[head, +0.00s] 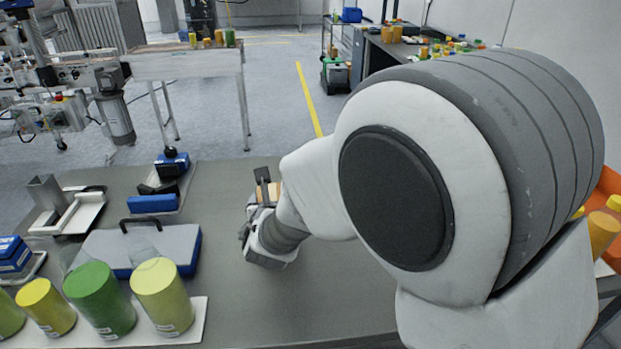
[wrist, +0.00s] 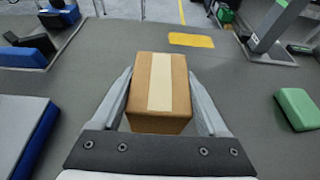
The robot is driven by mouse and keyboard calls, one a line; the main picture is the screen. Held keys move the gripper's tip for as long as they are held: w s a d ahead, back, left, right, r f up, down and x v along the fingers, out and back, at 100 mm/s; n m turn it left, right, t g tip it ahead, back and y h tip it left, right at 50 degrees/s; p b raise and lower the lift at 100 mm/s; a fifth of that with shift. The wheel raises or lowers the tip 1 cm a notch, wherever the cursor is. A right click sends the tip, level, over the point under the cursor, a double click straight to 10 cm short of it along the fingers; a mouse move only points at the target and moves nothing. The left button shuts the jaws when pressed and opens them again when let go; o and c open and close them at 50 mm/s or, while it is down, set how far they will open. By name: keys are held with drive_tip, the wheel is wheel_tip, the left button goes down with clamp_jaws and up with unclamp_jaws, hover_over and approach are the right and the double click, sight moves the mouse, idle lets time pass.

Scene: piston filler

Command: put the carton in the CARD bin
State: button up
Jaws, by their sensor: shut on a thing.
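The carton (wrist: 160,85) is a small brown box with a pale tape strip along its top. In the wrist view it sits between the two fingers of my gripper (wrist: 163,100), which is shut on it. In the head view my gripper (head: 265,190) is over the grey table, and only a small tan part of the carton (head: 272,191) shows beside a finger. My arm hides much of the right side of the head view. I cannot make out a bin marked CARD in either view.
A blue and white case (head: 140,250) lies left of my gripper. Yellow and green cylinders (head: 100,300) stand on a white board at the front left. In the wrist view, a green block (wrist: 297,108) lies right of the carton and a yellow patch (wrist: 191,40) beyond it.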

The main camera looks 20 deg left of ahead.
drive_tip(key=shift+f, duration=0.65)
drive_tip(key=shift+f, duration=0.15)
drive_tip(key=o, duration=1.2)
drive_tip(key=shift+o, duration=0.2)
